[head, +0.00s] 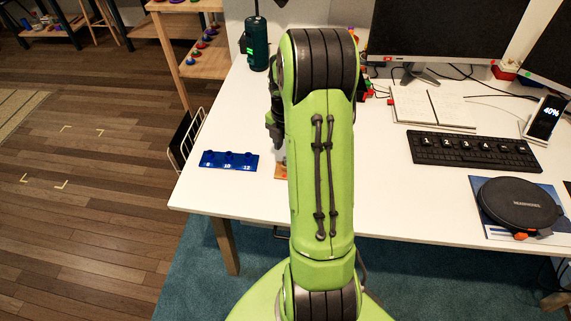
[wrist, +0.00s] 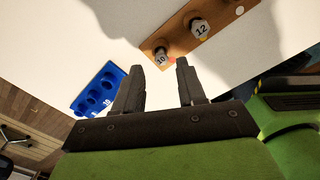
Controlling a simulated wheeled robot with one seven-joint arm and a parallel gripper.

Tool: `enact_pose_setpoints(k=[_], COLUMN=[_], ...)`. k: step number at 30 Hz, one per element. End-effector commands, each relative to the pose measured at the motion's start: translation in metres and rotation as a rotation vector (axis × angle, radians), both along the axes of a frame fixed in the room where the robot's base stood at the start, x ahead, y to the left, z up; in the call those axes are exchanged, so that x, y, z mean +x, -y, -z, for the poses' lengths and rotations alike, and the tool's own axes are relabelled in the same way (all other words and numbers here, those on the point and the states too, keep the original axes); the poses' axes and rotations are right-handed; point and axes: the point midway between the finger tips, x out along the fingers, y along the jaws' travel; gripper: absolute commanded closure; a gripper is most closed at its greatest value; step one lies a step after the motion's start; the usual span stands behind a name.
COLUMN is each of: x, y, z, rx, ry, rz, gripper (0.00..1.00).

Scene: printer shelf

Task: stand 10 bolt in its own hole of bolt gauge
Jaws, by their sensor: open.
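The 10 bolt (wrist: 160,60) shows in the wrist view as a grey head marked 10. It stands in a wooden holder (wrist: 226,22), beside the 12 bolt (wrist: 199,29). My gripper (wrist: 160,66) is open and empty, and the 10 bolt's head appears between and beyond its fingertips, not held. The blue bolt gauge (head: 229,161) lies near the left edge of the white desk, with its holes labelled along the front; it also shows in the wrist view (wrist: 99,88). In the head view my arm hides the bolts and most of the holder (head: 282,173).
To the right on the desk (head: 400,205) are a keyboard (head: 474,152), an open notebook (head: 432,107), a round black case (head: 519,203) and a phone (head: 545,117). A dark green flask-like object (head: 257,45) stands at the back left. Desk around the gauge is clear.

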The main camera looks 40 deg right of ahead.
Motion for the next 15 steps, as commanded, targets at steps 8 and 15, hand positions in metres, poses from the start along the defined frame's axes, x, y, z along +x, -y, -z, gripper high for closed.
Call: enact_pose_setpoints(k=[8, 15], x=[-0.002, -0.002], y=[-0.001, -0.001], z=[0.044, 0.043], rx=[0.002, 0.001], ry=[-0.001, 0.000], rz=[0.000, 0.000], gripper=[0.60, 0.67])
